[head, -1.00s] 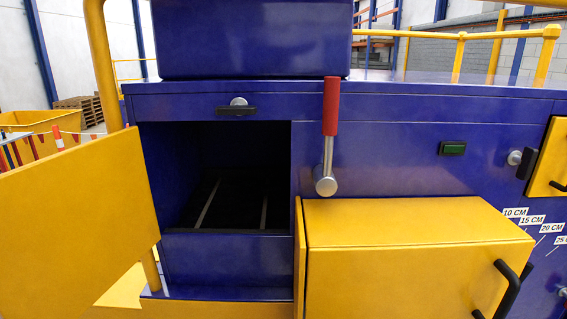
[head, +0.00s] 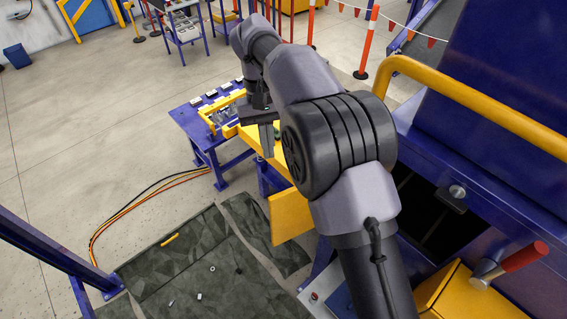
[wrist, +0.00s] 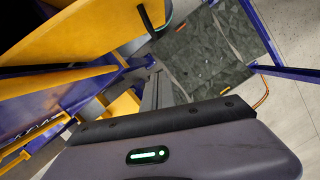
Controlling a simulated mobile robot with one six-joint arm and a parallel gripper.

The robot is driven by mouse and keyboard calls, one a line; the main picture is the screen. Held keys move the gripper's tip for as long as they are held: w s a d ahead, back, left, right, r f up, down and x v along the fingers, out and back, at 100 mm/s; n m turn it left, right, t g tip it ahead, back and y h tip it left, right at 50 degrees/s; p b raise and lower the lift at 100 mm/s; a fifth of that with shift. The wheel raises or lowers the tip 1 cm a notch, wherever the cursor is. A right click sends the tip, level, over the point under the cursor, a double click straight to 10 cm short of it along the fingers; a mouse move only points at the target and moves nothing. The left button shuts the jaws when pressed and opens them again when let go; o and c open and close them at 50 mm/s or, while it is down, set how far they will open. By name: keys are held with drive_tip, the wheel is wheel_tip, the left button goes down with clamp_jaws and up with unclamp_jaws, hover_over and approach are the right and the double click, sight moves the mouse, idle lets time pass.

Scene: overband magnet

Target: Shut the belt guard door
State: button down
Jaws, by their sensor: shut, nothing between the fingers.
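The belt guard door is a yellow panel (head: 290,215) standing swung open to the left of a dark opening (head: 432,212) in the blue housing. My arm hides much of the door and part of the opening. My gripper (head: 266,140) points down near the door's far part, its fingers together and empty. I cannot tell whether it touches the door. In the wrist view a large yellow panel (wrist: 85,35), seemingly the door, fills the upper left, beside my gripper's fingers (wrist: 152,92).
A blue bench (head: 195,125) with yellow fittings stands beyond the gripper. Orange and black hoses (head: 125,208) and dark mats (head: 185,262) with small loose parts lie on the floor. A red-handled lever (head: 510,258) and yellow rail (head: 470,105) are at right.

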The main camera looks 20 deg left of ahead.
sight(289, 213)
drive_tip(key=s+d+f, duration=0.4)
drive_tip(key=s+f, duration=0.1)
drive_tip(key=f, duration=0.4)
drive_tip(key=shift+s+r, duration=0.1)
